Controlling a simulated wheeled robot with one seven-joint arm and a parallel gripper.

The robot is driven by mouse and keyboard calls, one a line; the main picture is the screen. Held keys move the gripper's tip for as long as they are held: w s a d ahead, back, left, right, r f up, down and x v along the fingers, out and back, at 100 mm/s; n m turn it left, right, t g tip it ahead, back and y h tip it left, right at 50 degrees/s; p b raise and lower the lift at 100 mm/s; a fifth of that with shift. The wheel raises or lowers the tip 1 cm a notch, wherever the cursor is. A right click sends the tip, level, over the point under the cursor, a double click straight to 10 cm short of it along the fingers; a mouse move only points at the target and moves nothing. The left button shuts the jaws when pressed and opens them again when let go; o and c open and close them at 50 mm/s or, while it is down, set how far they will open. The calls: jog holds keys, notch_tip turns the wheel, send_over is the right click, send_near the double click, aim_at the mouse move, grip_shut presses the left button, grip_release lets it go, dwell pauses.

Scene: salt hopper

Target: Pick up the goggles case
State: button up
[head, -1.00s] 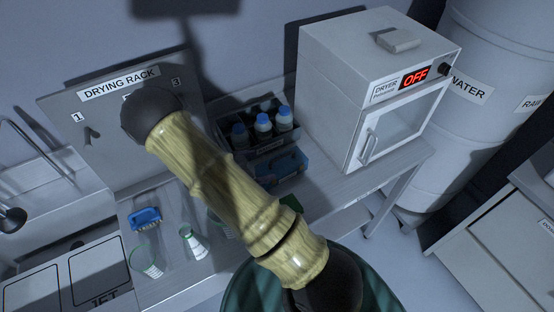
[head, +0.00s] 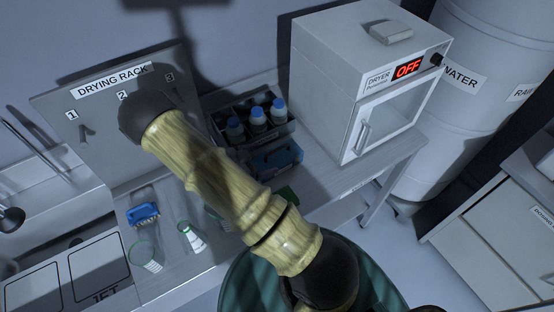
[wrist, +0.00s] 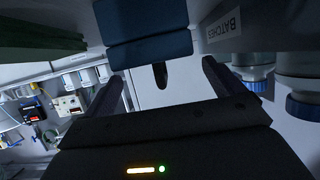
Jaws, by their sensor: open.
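The goggles case appears to be the blue case (head: 277,160) on the bench in front of the bottle crate, partly behind my arm in the head view. In the wrist view, a dark blue block (wrist: 150,35), likely the same case, fills the upper middle, just beyond my fingertips. My gripper (wrist: 162,80) is open, with one finger on each side of the view and nothing clearly held between them. A small dark piece shows below the blue block, and I cannot tell what it is. The gripper is hidden behind my arm in the head view.
The crate (wrist: 224,28) labelled BATCHES, with blue-capped bottles (head: 257,116), stands close beside the case. A green item (head: 287,194) lies on its other side. The dryer (head: 370,80) stands to the right.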

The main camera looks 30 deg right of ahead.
aim_at(273, 157)
jog(key=shift+d+p, duration=0.55)
jog(key=shift+d, duration=0.05)
jog(key=p+x, duration=0.2)
jog(key=x, duration=0.1)
jog(key=shift+d+f, duration=0.1)
jog(key=shift+w+d+f, duration=0.1)
jog(key=shift+d+f, duration=0.2)
jog(key=shift+d, duration=0.1)
jog(key=shift+a, duration=0.1)
jog(key=shift+c, duration=0.6)
jog(key=c, duration=1.1)
